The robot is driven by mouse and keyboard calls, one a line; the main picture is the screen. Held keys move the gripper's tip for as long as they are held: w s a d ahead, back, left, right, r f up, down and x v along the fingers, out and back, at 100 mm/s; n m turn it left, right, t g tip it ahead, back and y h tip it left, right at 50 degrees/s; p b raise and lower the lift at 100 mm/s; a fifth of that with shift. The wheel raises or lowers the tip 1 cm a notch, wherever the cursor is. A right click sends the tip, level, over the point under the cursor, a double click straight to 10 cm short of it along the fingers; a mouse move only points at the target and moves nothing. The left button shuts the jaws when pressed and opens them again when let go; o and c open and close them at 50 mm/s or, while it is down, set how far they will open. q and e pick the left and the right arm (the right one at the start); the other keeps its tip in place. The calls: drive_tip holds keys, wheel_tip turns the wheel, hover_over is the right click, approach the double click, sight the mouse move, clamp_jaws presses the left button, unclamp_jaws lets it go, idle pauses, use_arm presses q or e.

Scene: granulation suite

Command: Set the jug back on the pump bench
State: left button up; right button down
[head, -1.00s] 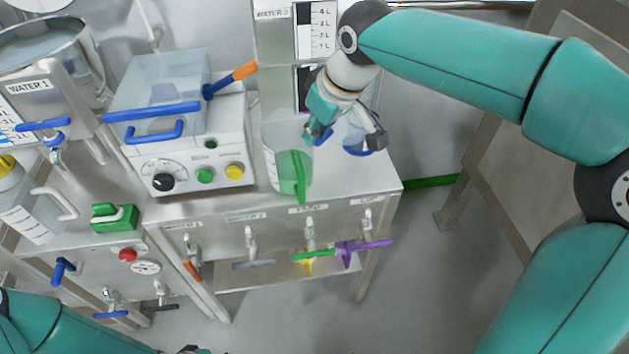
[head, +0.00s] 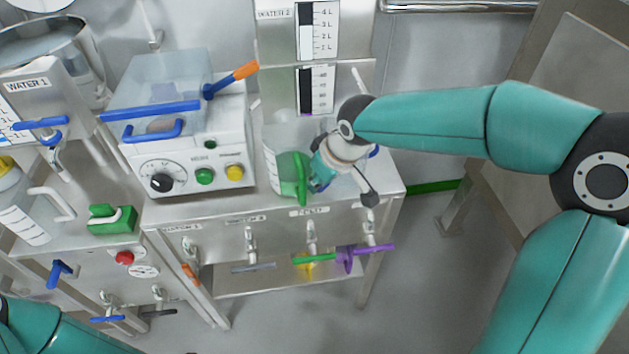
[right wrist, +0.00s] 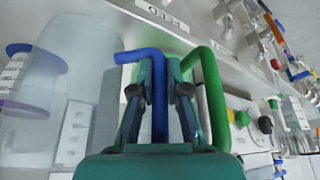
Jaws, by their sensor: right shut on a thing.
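My right gripper (head: 325,178) is low over the right part of the pump bench (head: 225,203). In the right wrist view its fingers (right wrist: 160,80) are shut on a blue handle (right wrist: 159,115). A clear jug body (right wrist: 60,85) fills the left of that view. In the head view the blue-handled jug is mostly hidden behind the gripper; whether its base touches the bench cannot be told. A clear jug with a green handle (head: 292,180) stands just left of the gripper. Its handle (right wrist: 213,95) also shows beside my fingers in the wrist view. My left gripper is out of view.
A white pump unit (head: 205,145) with a clear cover and blue bars stands on the bench's left. Several taps (head: 251,240) line its front. Level gauges (head: 317,90) rise behind. Open floor (head: 430,270) lies to the right.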

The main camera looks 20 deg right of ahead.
drive_tip(key=c, duration=1.2)
unclamp_jaws()
drive_tip(key=shift+r, duration=0.15)
drive_tip(key=p+v, duration=0.1)
drive_tip(key=v, duration=1.1)
